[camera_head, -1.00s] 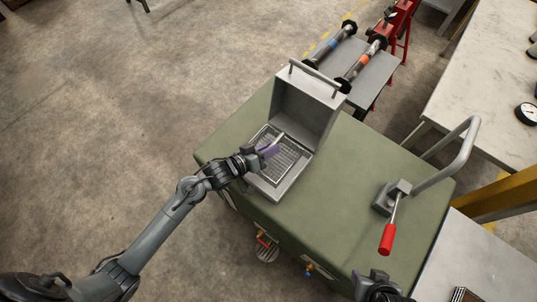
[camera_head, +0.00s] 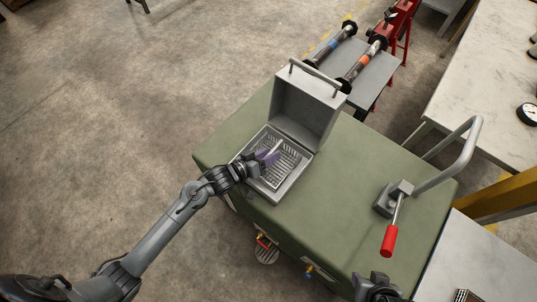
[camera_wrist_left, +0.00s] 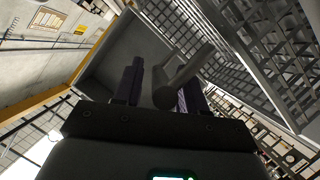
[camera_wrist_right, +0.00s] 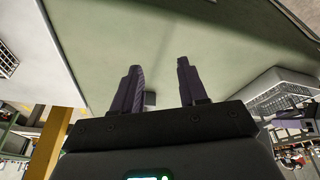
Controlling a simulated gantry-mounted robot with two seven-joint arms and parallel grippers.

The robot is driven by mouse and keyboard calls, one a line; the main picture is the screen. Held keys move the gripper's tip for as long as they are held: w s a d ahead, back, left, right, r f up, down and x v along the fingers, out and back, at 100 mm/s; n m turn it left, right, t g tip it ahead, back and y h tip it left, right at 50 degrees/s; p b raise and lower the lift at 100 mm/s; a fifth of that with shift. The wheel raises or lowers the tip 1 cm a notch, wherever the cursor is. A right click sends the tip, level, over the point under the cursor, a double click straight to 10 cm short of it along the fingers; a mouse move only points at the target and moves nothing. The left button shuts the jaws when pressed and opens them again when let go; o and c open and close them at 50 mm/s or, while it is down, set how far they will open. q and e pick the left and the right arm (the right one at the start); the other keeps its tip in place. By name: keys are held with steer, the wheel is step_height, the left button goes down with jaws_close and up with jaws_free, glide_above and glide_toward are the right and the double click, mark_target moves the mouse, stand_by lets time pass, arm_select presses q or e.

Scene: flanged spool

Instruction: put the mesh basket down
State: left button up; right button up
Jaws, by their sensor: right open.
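The mesh basket (camera_head: 287,168) is a grey wire tray in the front well (camera_head: 297,191) of the grey hooded unit on the green machine. It looks seated in the well, though its underside is hidden. Its light bar handle (camera_head: 276,148) sticks up. My left gripper (camera_head: 268,158) is above the basket. In the left wrist view its purple fingers (camera_wrist_left: 162,85) stand apart on either side of the handle (camera_wrist_left: 180,78), with a gap on the left; the mesh (camera_wrist_left: 268,60) fills the upper right. My right gripper (camera_wrist_right: 158,85) is open and empty, low at the front of the machine.
The raised grey hood (camera_head: 307,105) with a bar stands behind the well. A red-handled lever (camera_head: 389,238) and a bent grey pipe (camera_head: 455,155) are on the right. The green top (camera_head: 340,200) between is clear. A spool bench (camera_head: 370,75) stands behind.

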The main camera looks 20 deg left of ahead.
arm_select(q)
steer(key=shift+o, duration=0.4)
steer(key=shift+r, duration=0.15)
steer(key=shift+s+a+r, duration=0.1)
steer(key=shift+s+a, duration=0.1)
steer(key=shift+s, duration=0.15)
steer(key=s+a+r+m+g+y, duration=0.1)
steer(key=s+g+y, duration=0.1)
steer(key=s, duration=0.6)
steer(key=s+a+r+m+g+y+p, duration=0.1)
steer(key=s+g, duration=0.3)
steer(key=s, duration=0.4)
steer(key=s+a+r+m+g+y+p, duration=0.1)
steer(key=s+a+r+g+y, duration=0.2)
steer(key=s, duration=0.5)
steer(key=shift+s+a+r+y, duration=0.15)
steer(key=shift+a+y, duration=0.05)
steer(key=shift+y, duration=0.2)
